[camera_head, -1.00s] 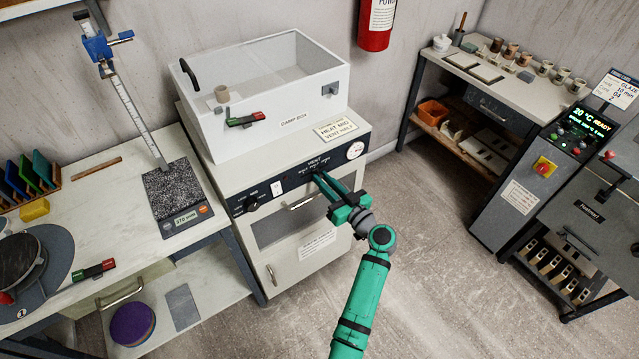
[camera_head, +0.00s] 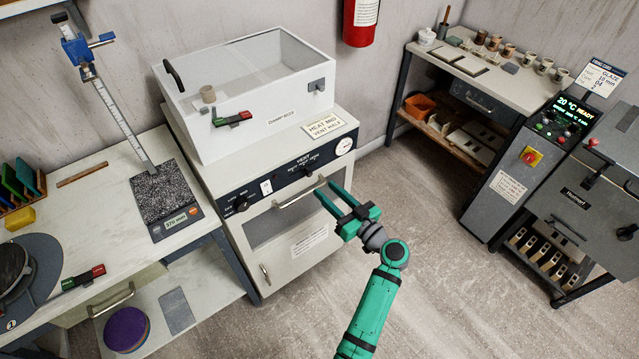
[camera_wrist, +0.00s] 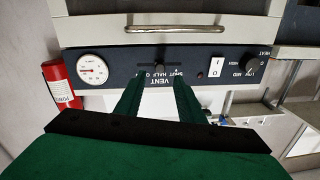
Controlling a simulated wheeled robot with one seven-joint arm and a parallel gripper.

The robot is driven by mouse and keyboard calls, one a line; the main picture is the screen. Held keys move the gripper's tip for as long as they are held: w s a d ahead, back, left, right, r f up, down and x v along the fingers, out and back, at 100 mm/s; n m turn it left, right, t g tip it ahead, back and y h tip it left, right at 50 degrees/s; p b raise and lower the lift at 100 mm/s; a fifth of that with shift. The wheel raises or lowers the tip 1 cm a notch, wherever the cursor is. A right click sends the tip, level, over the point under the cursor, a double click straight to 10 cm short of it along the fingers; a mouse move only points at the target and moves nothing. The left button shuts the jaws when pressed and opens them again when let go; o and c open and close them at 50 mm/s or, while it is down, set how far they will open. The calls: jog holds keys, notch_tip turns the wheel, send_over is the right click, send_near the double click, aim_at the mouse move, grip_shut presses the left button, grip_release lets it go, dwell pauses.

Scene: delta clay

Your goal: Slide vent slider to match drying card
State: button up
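The vent slider (camera_head: 307,172) is a small dark knob on the black front panel under the VENT label. In the wrist view the slider knob (camera_wrist: 158,67) shows upside down near the HALF mark; I cannot tell its exact alignment. The drying card (camera_head: 326,127) on the cabinet top reads HEAT MID, VENT HALF. My green gripper (camera_head: 326,188) is open and empty, in front of and apart from the panel. In the wrist view my gripper's fingers (camera_wrist: 156,82) stand on either side of the knob's line, with a clear gap between them.
A heat knob (camera_head: 241,204), a white rocker switch (camera_head: 266,187) and a round gauge (camera_head: 343,146) share the panel. A door handle (camera_head: 299,194) sits below it. The damp box (camera_head: 262,137) stands on top. Floor to the right is clear.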

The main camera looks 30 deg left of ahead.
jog(key=v, duration=0.3)
jog(key=shift+s+d, duration=0.1)
jog(key=shift+d, duration=0.15)
jog(key=s+d+f+m+t+h, duration=0.2)
jog(key=s+d+f+m+h, duration=0.25)
jog(key=f, duration=0.35)
jog(key=s+d+f+m+t+h, duration=0.35)
jog(key=s+d+f, duration=0.25)
jog(key=f, duration=0.2)
jog(key=s+d+f+m+h, duration=0.25)
jog(key=s+d+h, duration=0.35)
jog(key=s+d, duration=0.4)
jog(key=s+d+r+m+t+h, duration=0.2)
jog(key=s+d+r+t+h, duration=0.1)
jog(key=s+r, duration=1.4)
jog(key=shift+d+r+t, duration=0.55)
jog(key=shift+r, duration=0.05)
